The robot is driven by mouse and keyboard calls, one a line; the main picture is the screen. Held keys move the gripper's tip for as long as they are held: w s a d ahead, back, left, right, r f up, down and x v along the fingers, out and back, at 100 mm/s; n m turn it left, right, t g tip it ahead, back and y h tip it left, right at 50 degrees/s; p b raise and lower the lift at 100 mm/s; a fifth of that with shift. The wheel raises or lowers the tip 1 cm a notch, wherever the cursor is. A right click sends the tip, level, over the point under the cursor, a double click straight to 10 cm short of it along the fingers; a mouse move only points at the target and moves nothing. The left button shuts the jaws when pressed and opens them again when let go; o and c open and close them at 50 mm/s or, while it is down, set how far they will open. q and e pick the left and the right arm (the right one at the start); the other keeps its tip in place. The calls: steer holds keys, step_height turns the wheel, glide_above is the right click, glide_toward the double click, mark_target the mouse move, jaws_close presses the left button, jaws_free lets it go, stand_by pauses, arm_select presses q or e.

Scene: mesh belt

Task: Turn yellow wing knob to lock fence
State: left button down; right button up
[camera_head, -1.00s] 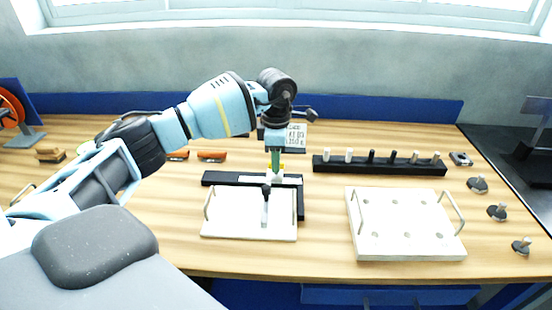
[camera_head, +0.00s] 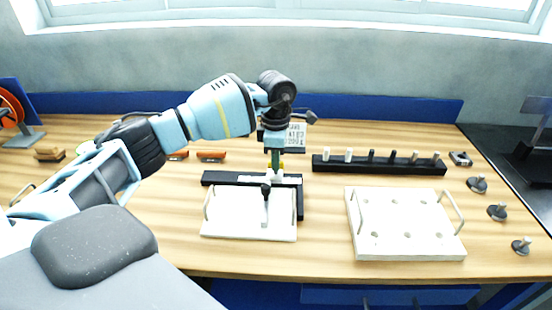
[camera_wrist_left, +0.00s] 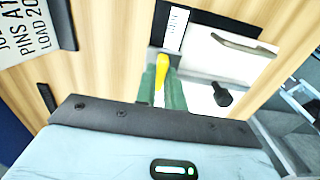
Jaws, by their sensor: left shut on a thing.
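The yellow wing knob (camera_wrist_left: 161,72) shows in the left wrist view between the green fingers of my left gripper (camera_wrist_left: 160,82). The fingers are shut on it. In the head view my left gripper (camera_head: 276,161) points down at the back of the black fence (camera_head: 222,178), and the knob is mostly hidden by the fingers. The fence lies along the back and right sides of a white plate (camera_head: 225,222). A pale labelled strip shows on the fence in the wrist view. My right gripper is not in view.
A black-handled clamp (camera_head: 266,191) stands over the plate. A white holed board (camera_head: 405,222) with handles sits to the right. A black rack with several pegs (camera_head: 380,164) is behind it. A sign (camera_head: 297,135) stands just behind my gripper.

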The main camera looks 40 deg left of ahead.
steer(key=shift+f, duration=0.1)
arm_select(q)
steer(key=m, duration=0.4)
steer(key=shift+f+b, duration=0.1)
steer(key=shift+b, duration=0.3)
steer(key=m, duration=0.4)
steer(key=shift+m+b, duration=0.4)
steer(key=m+b, duration=0.1)
steer(key=m, duration=0.3)
steer(key=shift+m, duration=0.3)
steer(key=m, duration=0.4)
steer(key=shift+b, duration=0.3)
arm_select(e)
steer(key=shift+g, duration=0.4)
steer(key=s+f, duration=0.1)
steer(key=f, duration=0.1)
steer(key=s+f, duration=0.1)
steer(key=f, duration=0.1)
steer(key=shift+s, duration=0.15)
arm_select(q)
steer(key=shift+m, duration=0.3)
steer(key=c, duration=1.5)
jaws_free()
